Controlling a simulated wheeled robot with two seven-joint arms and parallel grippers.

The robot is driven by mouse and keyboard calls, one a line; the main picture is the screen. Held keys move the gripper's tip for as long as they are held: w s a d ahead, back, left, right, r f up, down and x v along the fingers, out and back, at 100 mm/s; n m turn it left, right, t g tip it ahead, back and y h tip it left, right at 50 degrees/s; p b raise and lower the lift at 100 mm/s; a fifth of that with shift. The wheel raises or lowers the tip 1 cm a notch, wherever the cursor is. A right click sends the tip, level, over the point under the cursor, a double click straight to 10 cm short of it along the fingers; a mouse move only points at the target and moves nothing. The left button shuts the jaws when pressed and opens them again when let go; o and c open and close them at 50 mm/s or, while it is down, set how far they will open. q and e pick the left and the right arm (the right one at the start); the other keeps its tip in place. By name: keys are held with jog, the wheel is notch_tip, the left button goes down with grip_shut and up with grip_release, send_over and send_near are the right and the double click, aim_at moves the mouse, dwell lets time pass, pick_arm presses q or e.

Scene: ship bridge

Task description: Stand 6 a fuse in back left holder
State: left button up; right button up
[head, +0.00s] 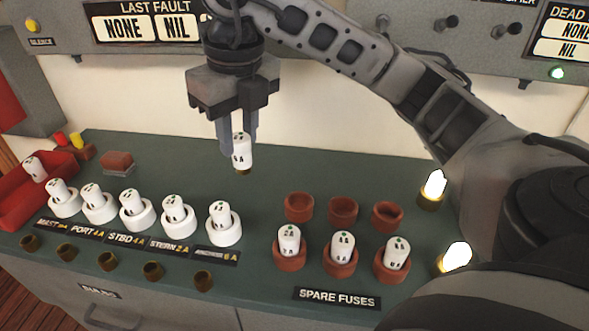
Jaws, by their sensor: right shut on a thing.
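My right gripper (238,148) is shut on a white fuse (242,151) and holds it upright above the green bench top. The marking on this fuse is too small to read surely. The back left holder (299,206) is a brown-red round cup in the back row of the spare fuse group, and it looks empty. It is to the right of the held fuse and nearer the front. The back middle holder (343,211) and back right holder (388,215) also look empty. My left gripper is not in view.
White fuses stand in the front spare holders, such as the front left one (289,243). A row of white sockets with fuses stands at left, including the rightmost socket (223,232). A red tray (18,203) is at far left. Lit lamps (434,186) stand at right.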

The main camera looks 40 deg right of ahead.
jog(key=shift+s+d+f+b, duration=0.7)
jog(key=shift+d+f, duration=0.6)
jog(key=shift+f, duration=0.55)
jog(key=shift+s+d+f+b, duration=0.5)
jog(key=shift+s+d+f, duration=0.35)
jog(key=shift+d+f, duration=0.75)
jog(key=shift+s+d+f+b, duration=0.6)
jog(key=shift+s+d+f, duration=0.35)
jog(key=shift+f, duration=1.1)
jog(key=o, duration=1)
jog(key=shift+w+d, duration=0.1)
jog(key=shift+w, duration=0.05)
jog(key=shift+c, duration=0.2)
pick_arm(q)
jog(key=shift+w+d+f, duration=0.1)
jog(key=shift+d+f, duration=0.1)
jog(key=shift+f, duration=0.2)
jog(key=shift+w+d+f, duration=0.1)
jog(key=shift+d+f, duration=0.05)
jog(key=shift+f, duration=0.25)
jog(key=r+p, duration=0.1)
jog(key=p, duration=0.2)
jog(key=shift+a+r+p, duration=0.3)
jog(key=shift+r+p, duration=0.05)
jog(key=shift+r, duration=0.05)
pick_arm(e)
notch_tip(320, 180, up, 12)
jog(key=s, duration=0.1)
jog(key=shift+s, duration=0.2)
